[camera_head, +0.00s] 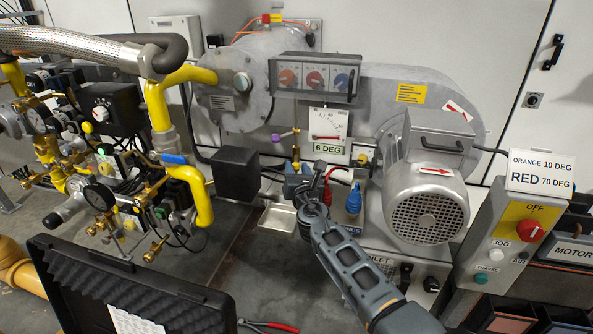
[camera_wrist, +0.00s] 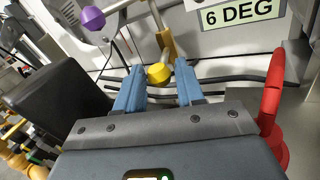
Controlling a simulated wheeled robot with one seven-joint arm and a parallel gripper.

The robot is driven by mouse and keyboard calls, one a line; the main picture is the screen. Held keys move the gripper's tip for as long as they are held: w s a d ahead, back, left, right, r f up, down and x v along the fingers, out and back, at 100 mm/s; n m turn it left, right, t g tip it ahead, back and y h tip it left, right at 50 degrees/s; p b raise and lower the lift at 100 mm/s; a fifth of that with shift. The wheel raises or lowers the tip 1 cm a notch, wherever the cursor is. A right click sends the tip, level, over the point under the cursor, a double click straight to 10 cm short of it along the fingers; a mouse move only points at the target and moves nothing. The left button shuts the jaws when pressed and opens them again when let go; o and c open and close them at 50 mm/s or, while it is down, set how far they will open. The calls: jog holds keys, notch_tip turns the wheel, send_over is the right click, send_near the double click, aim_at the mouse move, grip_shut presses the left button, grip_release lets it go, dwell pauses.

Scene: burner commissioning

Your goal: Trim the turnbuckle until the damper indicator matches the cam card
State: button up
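The damper indicator (camera_head: 328,125) is a white dial with a red pointer, above a label reading 6 DEG (camera_head: 332,148). That label also shows in the wrist view (camera_wrist: 240,14). The cam card (camera_head: 540,172) at right reads ORANGE 10 DEG, RED 70 DEG. A brass rod (camera_wrist: 166,42), seemingly the turnbuckle, ends in a yellow knob (camera_wrist: 159,73). A purple ball on a thin lever (camera_wrist: 92,18) is to its left. My gripper (camera_wrist: 158,88) has its blue fingers apart, with the knob in line with the gap; contact is not clear. In the head view my gripper (camera_head: 297,175) is below the indicator.
A red curved handle or clip (camera_wrist: 272,95) is close to the right of my gripper. A black box (camera_head: 238,173) is to the left. The motor (camera_head: 427,195) and a control box with a red OFF knob (camera_head: 530,230) are right. An open black case (camera_head: 85,290) is front left.

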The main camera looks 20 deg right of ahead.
jog(key=shift+o, duration=1.3)
jog(key=s+a+p, duration=0.1)
jog(key=s+p, duration=0.2)
jog(key=s, duration=0.4)
jog(key=shift+s+a+p, duration=0.2)
jog(key=shift+s+p, duration=0.15)
jog(key=w+g+h+b, duration=0.2)
jog(key=w+h+b, duration=0.3)
jog(key=w, duration=0.3)
jog(key=shift+d+g+h, duration=0.3)
jog(key=shift+g+h, duration=0.1)
jog(key=shift+h, duration=0.4)
jog(key=shift+c, duration=0.4)
